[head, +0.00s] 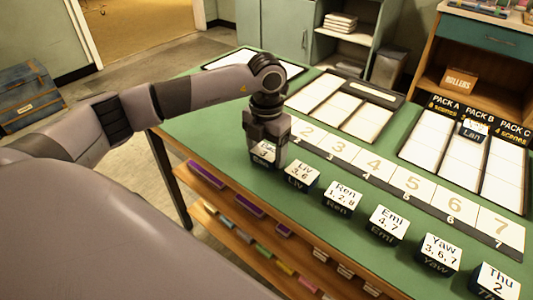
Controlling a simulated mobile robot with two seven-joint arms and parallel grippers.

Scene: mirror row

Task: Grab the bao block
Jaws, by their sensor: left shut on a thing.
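My left gripper (268,140) reaches down at the near left part of the green table (215,112). It is shut on a small block (264,152) with a white top face and dark sides, at the left end of the name block row. The block's label is partly hidden by the gripper, so I cannot read the whole name; I take it as the bao block. I cannot tell whether it still touches the table. The Liv block (301,172) stands just right of it. My right gripper is not in view.
The Ren (341,193), Emi (388,220), Yaw (439,249) and Thu (494,281) blocks continue the row. Behind it lies a numbered strip (370,168). The Lan block (473,131) is on the pack board (464,125) at the far right.

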